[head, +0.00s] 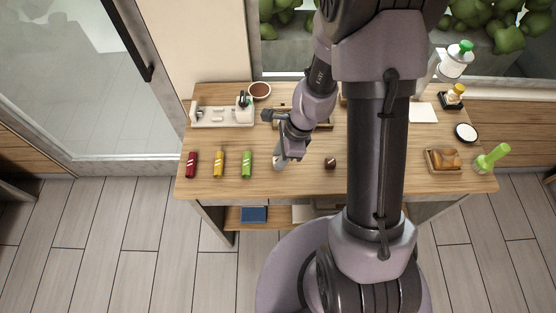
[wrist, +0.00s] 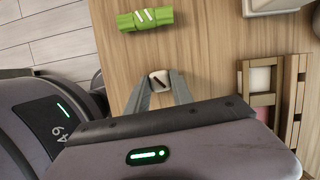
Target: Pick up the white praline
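The white praline (wrist: 160,80) shows in the wrist view as a small pale piece with a dark stripe, on the wooden table top. My gripper (wrist: 161,90) has its two grey fingers apart, one on each side of the praline near the fingertips. I cannot tell whether either finger touches it. In the head view my gripper (head: 279,163) is low over the front part of the table, and the white praline is not clearly seen there, hidden at the fingers.
A dark brown praline (head: 330,163) lies to the right of my gripper. Green (head: 247,164), yellow (head: 219,164) and red (head: 191,164) wrapped pieces lie to the left. A wooden crate (wrist: 244,84) stands nearby. A white holder (head: 222,122) and a brown-filled bowl (head: 260,91) are behind.

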